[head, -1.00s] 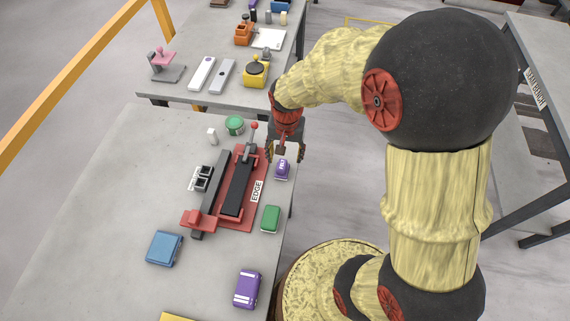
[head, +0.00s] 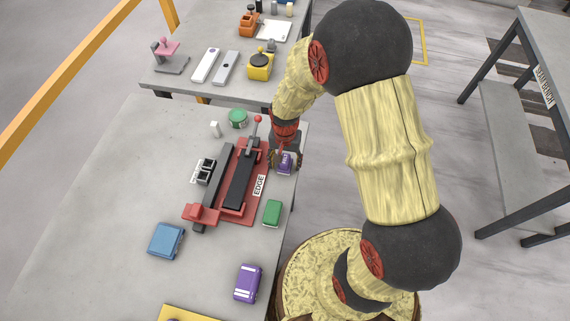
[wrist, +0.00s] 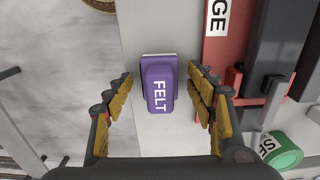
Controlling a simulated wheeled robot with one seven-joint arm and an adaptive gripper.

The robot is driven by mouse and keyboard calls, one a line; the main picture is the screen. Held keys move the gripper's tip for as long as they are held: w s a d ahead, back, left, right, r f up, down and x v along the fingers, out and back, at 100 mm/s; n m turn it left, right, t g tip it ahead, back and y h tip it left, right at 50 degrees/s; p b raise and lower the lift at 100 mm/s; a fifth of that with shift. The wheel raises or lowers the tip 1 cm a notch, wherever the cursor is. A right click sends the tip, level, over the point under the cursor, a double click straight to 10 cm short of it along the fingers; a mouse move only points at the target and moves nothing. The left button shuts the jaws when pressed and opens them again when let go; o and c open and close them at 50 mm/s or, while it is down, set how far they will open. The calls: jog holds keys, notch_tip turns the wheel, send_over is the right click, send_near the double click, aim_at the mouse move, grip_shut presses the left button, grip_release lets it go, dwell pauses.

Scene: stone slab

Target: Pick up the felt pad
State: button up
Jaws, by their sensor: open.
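The felt pad is a small purple block (wrist: 158,85) with a white FELT label. In the wrist view it lies on the grey slab between my gripper's two open fingers, with a gap on each side. In the head view the felt pad (head: 285,163) sits near the right edge of the slab, right of the red-based device. My gripper (head: 285,158) is over it, pointing down, open and empty. The fingers (wrist: 165,100) show yellowish pads in the wrist view.
The red-based lever device (head: 240,182) with the EDGE label stands close left of the pad. A green block (head: 272,213), a blue block (head: 166,241), a purple striped block (head: 248,282) and a green tin (head: 238,118) are on the same slab (head: 110,200).

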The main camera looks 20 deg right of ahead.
aim_at(285, 158)
jog(key=c, duration=0.3)
jog(key=c, duration=1)
jog(key=shift+r, duration=0.1)
jog(key=shift+r, duration=0.55)
notch_tip(285, 158, up, 2)
jog(key=shift+r+p, duration=0.15)
jog(key=shift+p, duration=0.25)
jog(key=s+a+r, duration=0.1)
jog(key=s+r, duration=0.2)
jog(key=s, duration=0.1)
jog(key=s+a+r+p, duration=0.1)
jog(key=s+r, duration=0.2)
jog(key=s, duration=0.2)
jog(key=s+a+r+p, duration=0.1)
jog(key=s+r, duration=0.2)
jog(key=s, duration=0.1)
jog(key=shift+s+a+r, duration=0.25)
jog(key=shift+a, duration=0.15)
